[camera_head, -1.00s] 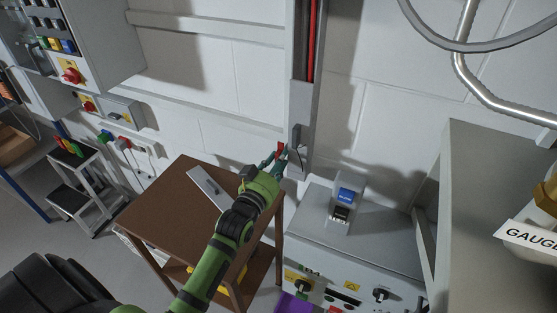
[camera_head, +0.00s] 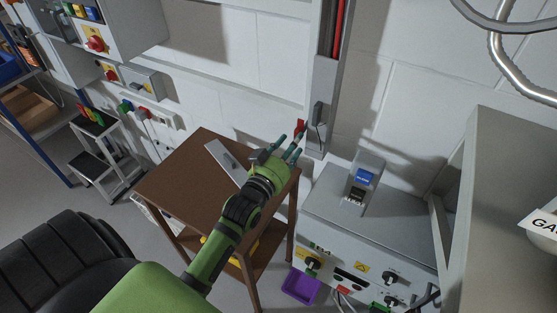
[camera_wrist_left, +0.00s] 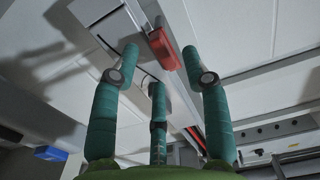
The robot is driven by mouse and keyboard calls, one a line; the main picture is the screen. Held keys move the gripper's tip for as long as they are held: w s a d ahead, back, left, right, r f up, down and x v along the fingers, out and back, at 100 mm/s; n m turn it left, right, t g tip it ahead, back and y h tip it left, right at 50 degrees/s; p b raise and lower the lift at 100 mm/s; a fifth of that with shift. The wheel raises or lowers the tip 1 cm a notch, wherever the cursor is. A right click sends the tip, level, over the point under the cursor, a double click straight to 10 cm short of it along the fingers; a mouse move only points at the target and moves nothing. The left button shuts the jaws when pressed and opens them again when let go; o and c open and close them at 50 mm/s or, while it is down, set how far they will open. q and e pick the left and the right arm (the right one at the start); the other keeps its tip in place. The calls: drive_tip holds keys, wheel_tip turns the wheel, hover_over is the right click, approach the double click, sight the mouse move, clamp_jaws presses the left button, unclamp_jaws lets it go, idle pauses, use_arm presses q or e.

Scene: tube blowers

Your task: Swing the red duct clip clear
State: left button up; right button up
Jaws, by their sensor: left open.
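The red duct clip (camera_head: 299,127) sits at the left side of the grey vertical duct (camera_head: 320,100) on the wall. In the left wrist view the red clip (camera_wrist_left: 163,49) shows ahead, beyond and between the spread fingers. My left gripper (camera_head: 291,142) is open, its teal fingers close to the clip and seemingly apart from it. The same open left gripper fills the lower middle of the left wrist view (camera_wrist_left: 160,75), with nothing between its fingers. My right gripper is not in view.
A brown table (camera_head: 185,185) with a grey metal plate (camera_head: 226,163) stands under my left arm. A grey machine cabinet (camera_head: 370,235) with a blue-labelled switch (camera_head: 362,180) stands right of the duct. A purple bin (camera_head: 300,286) is below. A grey cabinet (camera_head: 500,210) fills the right.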

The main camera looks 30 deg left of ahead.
use_arm(q)
drive_tip(key=s, duration=0.9)
drive_tip(key=shift+d, duration=0.2)
